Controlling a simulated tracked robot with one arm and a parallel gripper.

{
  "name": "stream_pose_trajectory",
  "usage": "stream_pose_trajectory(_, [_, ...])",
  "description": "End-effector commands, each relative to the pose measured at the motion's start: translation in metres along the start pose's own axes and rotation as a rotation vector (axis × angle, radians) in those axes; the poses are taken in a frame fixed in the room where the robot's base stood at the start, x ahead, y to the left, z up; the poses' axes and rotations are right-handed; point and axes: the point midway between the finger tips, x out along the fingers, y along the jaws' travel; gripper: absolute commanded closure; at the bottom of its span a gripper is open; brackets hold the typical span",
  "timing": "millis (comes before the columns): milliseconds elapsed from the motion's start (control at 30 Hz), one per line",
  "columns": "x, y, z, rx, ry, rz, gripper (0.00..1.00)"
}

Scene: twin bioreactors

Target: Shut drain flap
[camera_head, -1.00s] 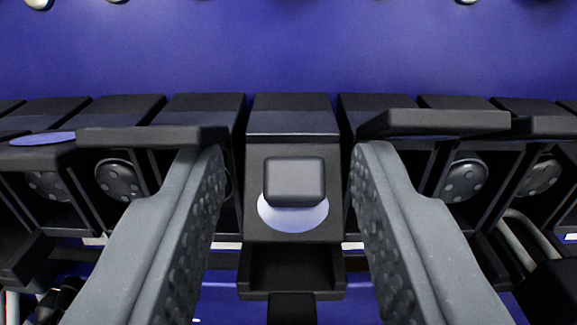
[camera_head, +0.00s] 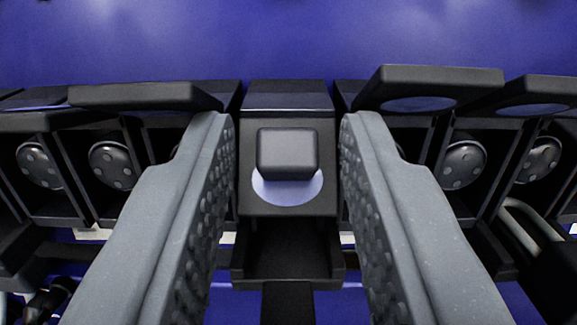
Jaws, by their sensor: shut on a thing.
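The drain flap (camera_head: 287,207) is the black middle flap in the row, with a square knob (camera_head: 288,150) and a pale blue round patch behind the knob. It hangs down over the front of its bay, and any drain behind it is hidden. My gripper (camera_head: 285,122) has one grey, studded finger along each side edge of this flap and is shut on it. The knob sits between the fingers and stands clear of both.
Neighbouring flaps, such as the right one (camera_head: 430,85) and the left one (camera_head: 145,97), stand raised, with round perforated drains (camera_head: 463,163) showing below them. A dark trough (camera_head: 287,250) lies under the middle flap. A blue wall (camera_head: 285,40) rises behind.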

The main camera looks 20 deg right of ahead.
Motion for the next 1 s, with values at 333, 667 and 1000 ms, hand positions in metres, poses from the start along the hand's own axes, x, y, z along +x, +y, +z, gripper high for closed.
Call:
stream_pose_trajectory(333, [-0.001, 0.0, 0.003, 0.0, 0.095, 0.0, 0.94])
stream_pose_trajectory(667, [0.0, -0.001, 0.006, 0.0, 0.179, -0.001, 0.94])
stream_pose_trajectory(1000, [0.002, 0.001, 0.015, -0.001, 0.32, 0.0, 0.94])
